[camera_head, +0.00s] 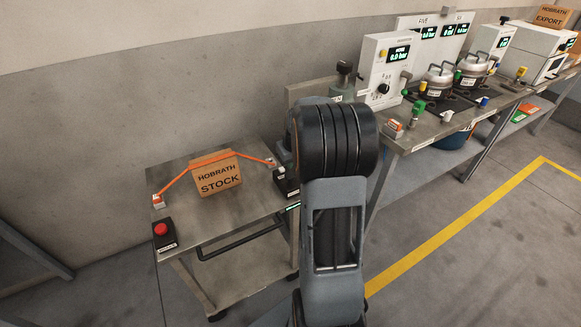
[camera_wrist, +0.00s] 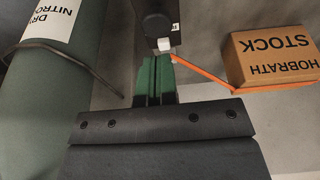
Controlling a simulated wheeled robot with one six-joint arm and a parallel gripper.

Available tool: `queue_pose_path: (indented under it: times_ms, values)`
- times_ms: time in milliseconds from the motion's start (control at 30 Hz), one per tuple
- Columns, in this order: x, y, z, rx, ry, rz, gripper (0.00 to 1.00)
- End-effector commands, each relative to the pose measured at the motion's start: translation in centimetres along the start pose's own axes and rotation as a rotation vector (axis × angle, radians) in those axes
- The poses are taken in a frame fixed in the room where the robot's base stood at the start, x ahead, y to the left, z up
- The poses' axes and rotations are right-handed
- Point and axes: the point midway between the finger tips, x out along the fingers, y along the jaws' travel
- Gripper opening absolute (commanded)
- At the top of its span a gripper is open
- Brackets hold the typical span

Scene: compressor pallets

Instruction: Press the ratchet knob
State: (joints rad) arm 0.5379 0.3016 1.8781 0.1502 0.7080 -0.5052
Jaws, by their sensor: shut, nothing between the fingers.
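The ratchet is a black block (camera_head: 288,187) at the right edge of the cart top in the head view, at the end of the orange strap. In the wrist view the dark block (camera_wrist: 150,22) is at the top centre, with a small pale knob (camera_wrist: 163,44) at its near end. My gripper (camera_wrist: 154,62) has its green fingers shut together and empty. The fingertips are just below the knob in the picture; I cannot tell whether they touch it. In the head view my arm hides the gripper.
The orange strap (camera_head: 184,171) crosses a cardboard HOBRATH STOCK box (camera_head: 218,175) on the metal cart (camera_head: 210,222). A red button (camera_head: 161,229) sits at the cart's left corner. A green nitrogen cylinder (camera_wrist: 45,95) stands close left of my gripper. A bench with instruments (camera_head: 425,125) is right.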

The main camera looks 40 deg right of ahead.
Motion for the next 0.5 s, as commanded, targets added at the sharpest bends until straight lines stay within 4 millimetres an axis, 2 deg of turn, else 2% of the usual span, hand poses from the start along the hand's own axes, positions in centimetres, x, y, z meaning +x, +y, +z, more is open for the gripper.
queue_pose_path:
  times_ms: [200,500]
  values:
    - [-4.1,0.0,-0.1,0.000,0.004,0.001,0.00]
    - [-7.1,0.0,0.0,0.000,0.002,0.001,0.00]
